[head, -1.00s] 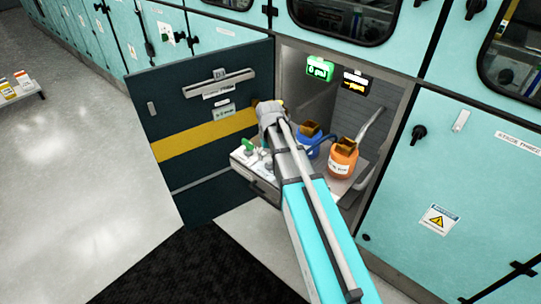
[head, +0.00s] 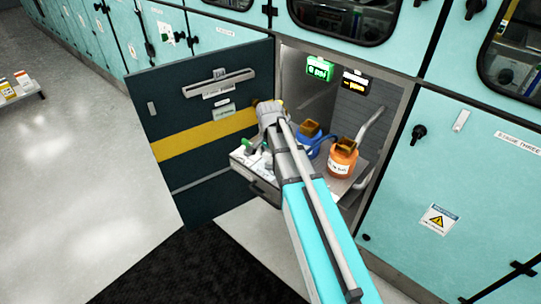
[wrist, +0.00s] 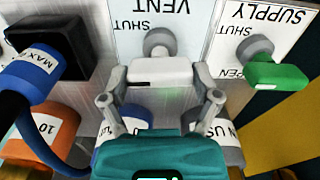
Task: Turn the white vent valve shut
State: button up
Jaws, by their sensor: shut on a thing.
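The white vent valve (wrist: 160,71) shows in the wrist view with its bar handle lying crosswise below the upside-down VENT label. The word SHUT is printed to the left of its round grey stem; any OPEN mark is hidden. My gripper (wrist: 160,78) is shut on the handle, one grey finger at each end. In the head view, my wrist covers most of the valve. The green supply valve (wrist: 278,73) is right of my gripper, apart from it, and shows partly in the head view (head: 248,146).
A blue container (head: 308,146) and an orange container (head: 342,160) stand on the panel (head: 352,182) close beside my arm. A blue hose (wrist: 28,80) with a black connector lies left of my gripper. The dark door (head: 180,110) stands open to the left.

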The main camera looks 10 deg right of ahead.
jog(key=shift+w+a+m, duration=0.1)
jog(key=shift+m, duration=0.4)
jog(key=o, duration=1)
jog(key=shift+c, duration=0.2)
jog(key=shift+r, duration=0.1)
